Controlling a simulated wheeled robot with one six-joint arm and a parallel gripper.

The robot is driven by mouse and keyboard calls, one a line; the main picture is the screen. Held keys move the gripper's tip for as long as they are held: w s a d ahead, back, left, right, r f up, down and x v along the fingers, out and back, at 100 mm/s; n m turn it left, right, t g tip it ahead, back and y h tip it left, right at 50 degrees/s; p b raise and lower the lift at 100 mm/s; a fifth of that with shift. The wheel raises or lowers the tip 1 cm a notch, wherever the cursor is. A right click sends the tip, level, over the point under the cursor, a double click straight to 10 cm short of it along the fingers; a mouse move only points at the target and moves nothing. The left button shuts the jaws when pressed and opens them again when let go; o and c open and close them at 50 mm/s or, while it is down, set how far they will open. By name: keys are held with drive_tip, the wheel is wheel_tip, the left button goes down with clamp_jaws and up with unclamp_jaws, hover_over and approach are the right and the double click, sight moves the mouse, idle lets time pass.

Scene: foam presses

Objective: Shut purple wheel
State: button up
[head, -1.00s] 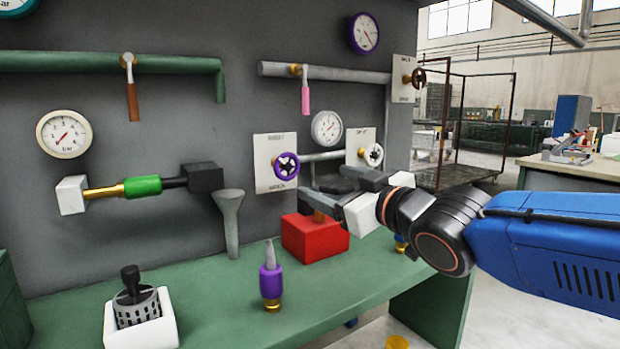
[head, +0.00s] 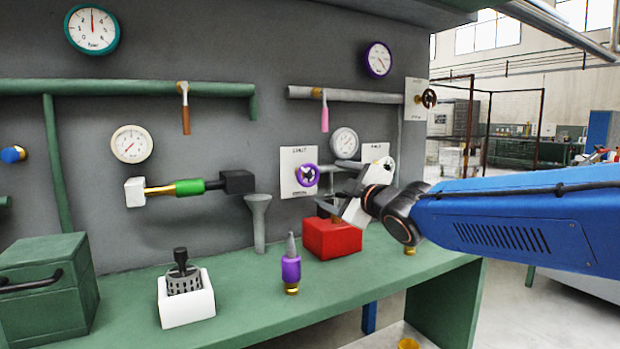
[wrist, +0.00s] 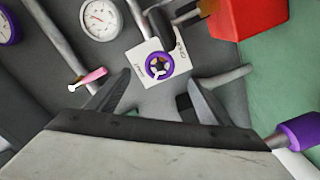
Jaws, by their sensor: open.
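The purple wheel (head: 307,175) is mounted on a white label plate (head: 291,161) on the grey wall panel. It has a dark hub with spokes. The wrist view shows the purple wheel (wrist: 159,66) ahead of my gripper, between the lines of the two fingers. My gripper (head: 335,192) is open and empty, in front of the panel just right of the wheel in the head view. In the wrist view the fingers of my gripper (wrist: 160,92) are spread apart, short of the wheel. The label text is too small to read surely.
A red block (head: 332,238) stands on the green bench (head: 245,305) below my gripper. A purple bottle-like item (head: 290,270) and a grey funnel (head: 258,220) are nearby. A pink-handled lever (head: 324,118) hangs above the wheel. A gauge (head: 344,143) and pipe sit right of it.

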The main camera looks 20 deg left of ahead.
sight(311, 177)
drive_tip(key=x, duration=1.2)
drive_tip(key=shift+w+a, duration=0.15)
drive_tip(key=shift+w, duration=0.05)
drive_tip(key=shift+c, duration=0.3)
drive_tip(key=c, duration=1)
